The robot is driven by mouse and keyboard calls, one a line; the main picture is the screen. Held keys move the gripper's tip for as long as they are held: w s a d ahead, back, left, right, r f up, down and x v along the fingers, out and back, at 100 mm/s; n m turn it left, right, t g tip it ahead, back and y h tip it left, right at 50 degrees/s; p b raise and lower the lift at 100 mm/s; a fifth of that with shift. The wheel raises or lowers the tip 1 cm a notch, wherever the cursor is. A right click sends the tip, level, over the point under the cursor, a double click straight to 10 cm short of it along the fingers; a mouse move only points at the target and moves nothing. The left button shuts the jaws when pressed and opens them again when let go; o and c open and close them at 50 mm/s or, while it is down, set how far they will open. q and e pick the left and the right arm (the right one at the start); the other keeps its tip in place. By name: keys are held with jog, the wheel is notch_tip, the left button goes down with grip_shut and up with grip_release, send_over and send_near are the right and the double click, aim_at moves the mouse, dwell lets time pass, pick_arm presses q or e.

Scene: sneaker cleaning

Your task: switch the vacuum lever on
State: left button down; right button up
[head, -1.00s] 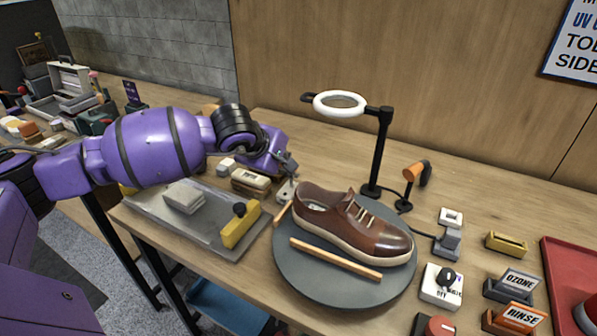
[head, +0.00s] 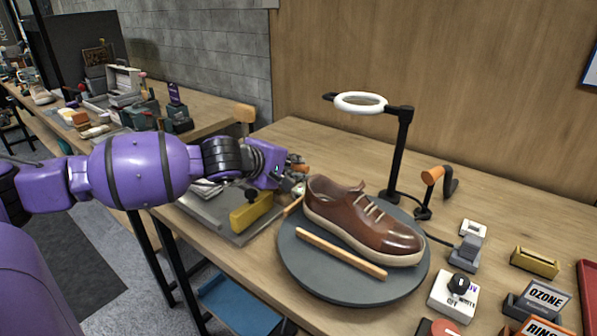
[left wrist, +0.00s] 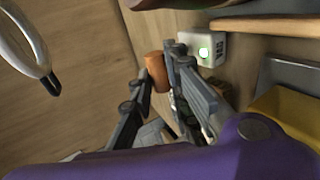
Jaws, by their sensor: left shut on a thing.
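My left gripper (head: 298,178) is at the back left of the turntable, just behind the heel of the brown shoe. Its fingers (left wrist: 160,88) are shut on an orange handle (left wrist: 155,71), which looks like the vacuum lever's grip; a bit of orange also shows at the fingertips in the head view (head: 301,168). In the left wrist view a white box (left wrist: 203,50) with a lit green light is close beside the fingers. The lever's base and pivot are hidden, so its exact position cannot be told. My right gripper is not in view.
The brown shoe (head: 365,222) sits on the grey turntable (head: 315,272) with a wooden stick (head: 340,252) beside it. A ring lamp (head: 360,103) stands behind. A grey tray (head: 215,213) with a yellow-handled tool (head: 251,211) lies left. A white dial box (head: 452,297) is at right.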

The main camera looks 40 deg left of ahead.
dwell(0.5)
pick_arm(q)
jog(key=c, duration=1.7)
grip_release()
jog(key=shift+o, duration=0.2)
jog(key=shift+s, duration=0.15)
jog(key=shift+s+a+r, duration=0.1)
jog(key=shift+s+r, duration=0.1)
jog(key=shift+s, duration=0.35)
jog(key=v, duration=1)
jog(key=shift+s+r, duration=0.2)
jog(key=shift+s, duration=0.15)
jog(key=shift+f, duration=0.1)
